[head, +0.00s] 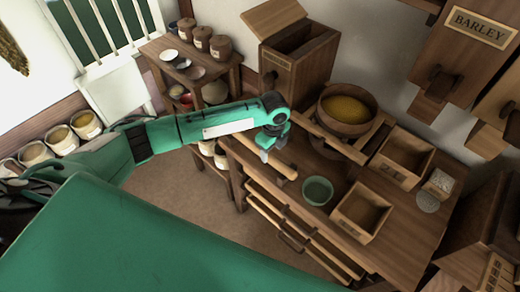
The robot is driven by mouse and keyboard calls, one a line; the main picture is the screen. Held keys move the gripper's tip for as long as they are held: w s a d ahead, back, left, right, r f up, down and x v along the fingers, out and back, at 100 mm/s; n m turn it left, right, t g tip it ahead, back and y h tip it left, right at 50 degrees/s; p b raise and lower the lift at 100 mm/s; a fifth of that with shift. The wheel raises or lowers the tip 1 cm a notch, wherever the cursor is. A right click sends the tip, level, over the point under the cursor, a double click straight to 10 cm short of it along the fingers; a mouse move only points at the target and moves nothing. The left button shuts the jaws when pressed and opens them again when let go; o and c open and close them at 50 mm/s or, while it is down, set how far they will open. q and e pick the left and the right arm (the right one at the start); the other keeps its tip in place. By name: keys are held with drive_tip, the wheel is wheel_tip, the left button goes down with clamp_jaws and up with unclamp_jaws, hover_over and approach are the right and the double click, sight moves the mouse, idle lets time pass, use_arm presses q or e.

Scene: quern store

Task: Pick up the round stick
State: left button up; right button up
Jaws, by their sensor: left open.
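A pale wooden stick (284,169) lies near the left front edge of the wooden bench (335,178), slanting down to the right. It looks like the round stick, though its round section is too small to make out. My left gripper (264,154) is over the stick's upper left part, pointing down with its jaws open. Gripper and fingers hide some of that part. I cannot tell whether the fingers touch the stick. My right gripper is not in view.
A green bowl (317,189), an open wooden box (362,212) and another box (403,157) stand on the bench. A grain-filled round tub (347,108) and a tall lidded bin (298,62) stand behind. Pale bars (268,215) run along the bench front.

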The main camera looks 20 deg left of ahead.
sight(272, 157)
use_arm(q)
drive_tip(key=shift+d+f+p, duration=0.1)
drive_tip(key=shift+f+p, duration=0.25)
drive_tip(key=shift+f, duration=1.65)
drive_tip(key=c, duration=1.2)
drive_tip(key=shift+r, duration=0.1)
